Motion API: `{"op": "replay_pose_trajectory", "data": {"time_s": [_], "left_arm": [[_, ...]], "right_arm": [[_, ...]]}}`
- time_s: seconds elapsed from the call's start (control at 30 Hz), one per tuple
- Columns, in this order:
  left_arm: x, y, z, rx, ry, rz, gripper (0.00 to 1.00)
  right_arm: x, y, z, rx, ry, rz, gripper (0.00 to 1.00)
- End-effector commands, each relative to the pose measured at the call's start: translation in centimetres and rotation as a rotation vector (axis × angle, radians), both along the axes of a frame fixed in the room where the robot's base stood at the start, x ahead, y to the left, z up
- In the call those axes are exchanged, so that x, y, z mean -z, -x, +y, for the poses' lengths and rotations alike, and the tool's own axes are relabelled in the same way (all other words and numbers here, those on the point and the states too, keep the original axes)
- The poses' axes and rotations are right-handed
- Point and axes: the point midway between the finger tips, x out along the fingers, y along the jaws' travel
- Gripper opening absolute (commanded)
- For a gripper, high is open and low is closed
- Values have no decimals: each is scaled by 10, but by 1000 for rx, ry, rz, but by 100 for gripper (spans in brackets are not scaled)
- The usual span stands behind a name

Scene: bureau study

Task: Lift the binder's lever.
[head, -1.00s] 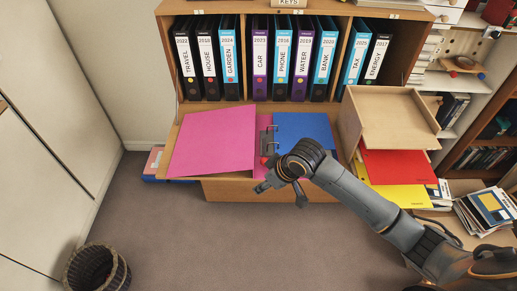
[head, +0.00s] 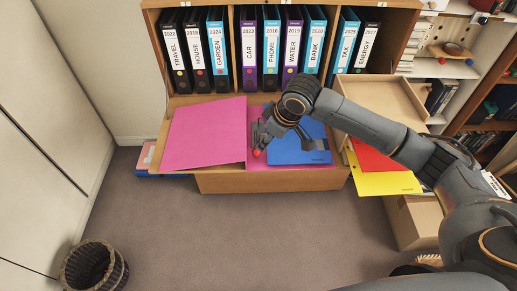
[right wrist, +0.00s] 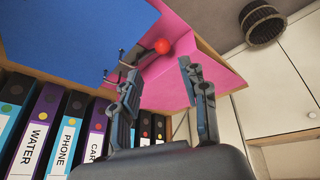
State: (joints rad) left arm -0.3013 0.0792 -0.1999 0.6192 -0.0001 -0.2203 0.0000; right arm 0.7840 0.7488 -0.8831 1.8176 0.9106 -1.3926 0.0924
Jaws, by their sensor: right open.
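An open pink binder (head: 210,135) lies on the wooden flap, with blue paper (head: 300,152) on its right side. The red ball (head: 257,153) at the end of its lever shows near the middle of the binder. In the right wrist view the red ball (right wrist: 162,46) stands beside the metal rings (right wrist: 117,65). My right gripper (head: 285,138) is over the binder, just behind and to the right of the ball. It is open and empty, and the ball appears beyond the gap between its fingertips (right wrist: 158,75). The gripper partly hides the ring mechanism. My left gripper is out of view.
A row of labelled binders (head: 247,50) stands upright on the shelf behind the flap. An open wooden box (head: 385,97) and red and yellow folders (head: 385,183) are at the right. A wicker basket (head: 94,268) stands on the floor.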

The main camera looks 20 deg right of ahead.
Motion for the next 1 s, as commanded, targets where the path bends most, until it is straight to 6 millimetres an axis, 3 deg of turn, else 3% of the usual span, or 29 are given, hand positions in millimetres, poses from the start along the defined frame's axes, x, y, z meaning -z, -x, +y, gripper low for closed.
{"op": "replay_pose_trajectory", "data": {"time_s": [0.2, 0.43, 0.87, 0.9, 1.0], "left_arm": [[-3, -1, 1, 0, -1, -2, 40], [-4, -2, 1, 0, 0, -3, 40], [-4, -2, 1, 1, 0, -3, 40], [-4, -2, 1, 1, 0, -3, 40], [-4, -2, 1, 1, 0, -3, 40]], "right_arm": [[45, -16, 9, 0, 0, 4, 44], [78, -30, 15, 0, 0, 1, 44], [89, -34, 17, -1, 1, -1, 44], [89, -34, 17, -1, 1, -1, 42], [89, -34, 17, -1, 1, -1, 22]]}}
